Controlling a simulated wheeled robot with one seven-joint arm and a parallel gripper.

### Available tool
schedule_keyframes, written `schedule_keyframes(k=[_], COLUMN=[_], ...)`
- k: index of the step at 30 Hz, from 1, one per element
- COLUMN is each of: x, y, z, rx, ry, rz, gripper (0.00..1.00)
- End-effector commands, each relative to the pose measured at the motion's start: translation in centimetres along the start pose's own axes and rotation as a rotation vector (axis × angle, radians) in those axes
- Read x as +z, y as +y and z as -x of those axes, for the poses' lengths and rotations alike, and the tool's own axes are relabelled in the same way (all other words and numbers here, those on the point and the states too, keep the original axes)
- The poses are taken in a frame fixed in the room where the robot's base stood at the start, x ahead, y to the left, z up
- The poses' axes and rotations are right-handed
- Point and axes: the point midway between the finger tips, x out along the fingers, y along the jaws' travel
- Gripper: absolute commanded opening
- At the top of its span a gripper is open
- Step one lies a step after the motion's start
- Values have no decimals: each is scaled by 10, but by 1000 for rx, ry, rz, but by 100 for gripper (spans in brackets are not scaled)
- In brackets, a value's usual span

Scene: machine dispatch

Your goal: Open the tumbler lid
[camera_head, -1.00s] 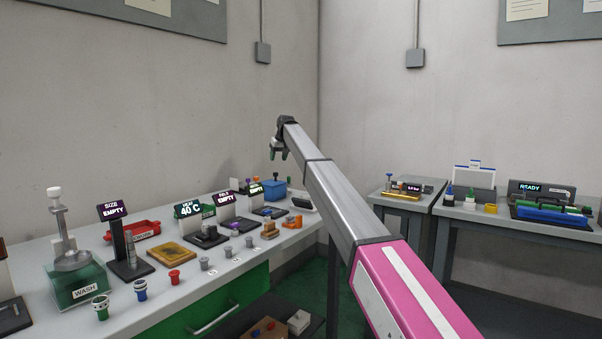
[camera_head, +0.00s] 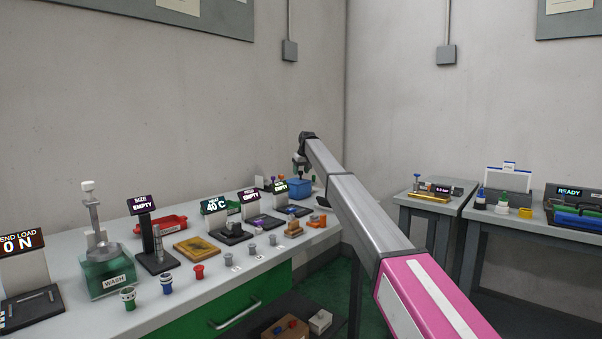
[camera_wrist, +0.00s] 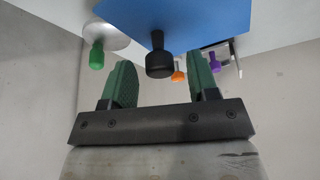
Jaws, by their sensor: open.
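The tumbler appears to be the blue box (camera_head: 299,189) at the far end of the left bench. In the wrist view its blue top (camera_wrist: 205,18) fills the upper middle, with a black knob (camera_wrist: 160,62) on it, which I take to be the lid's handle. My gripper (camera_head: 300,168) is just above the box in the head view. In the wrist view my gripper (camera_wrist: 163,68) is open, its green fingers apart with the black knob lying between them in the picture. I cannot tell whether the knob is within finger depth. Nothing is held.
A green knob (camera_wrist: 96,56) on a pale round part, an orange knob (camera_wrist: 178,76) and a purple knob (camera_wrist: 214,62) are close by. Another table (camera_head: 425,203) stands right.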

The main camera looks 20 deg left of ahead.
Motion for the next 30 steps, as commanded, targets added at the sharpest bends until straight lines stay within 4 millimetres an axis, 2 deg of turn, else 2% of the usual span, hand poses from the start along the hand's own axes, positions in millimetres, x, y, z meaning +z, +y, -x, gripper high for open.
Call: schedule_keyframes(k=[3,9,10,12,15,23,30], x=[0,0,0,0,0,0,1], y=[0,0,0,0,0,-1,-7], z=[-6,-6,-6,-6,-6,-5,4], rx=[0,0,0,0,0,13,97], ry=[1,1,1,0,0,6,43], rz=[0,0,0,0,0,5,40], gripper=[54,54,51,28,0,0,0])
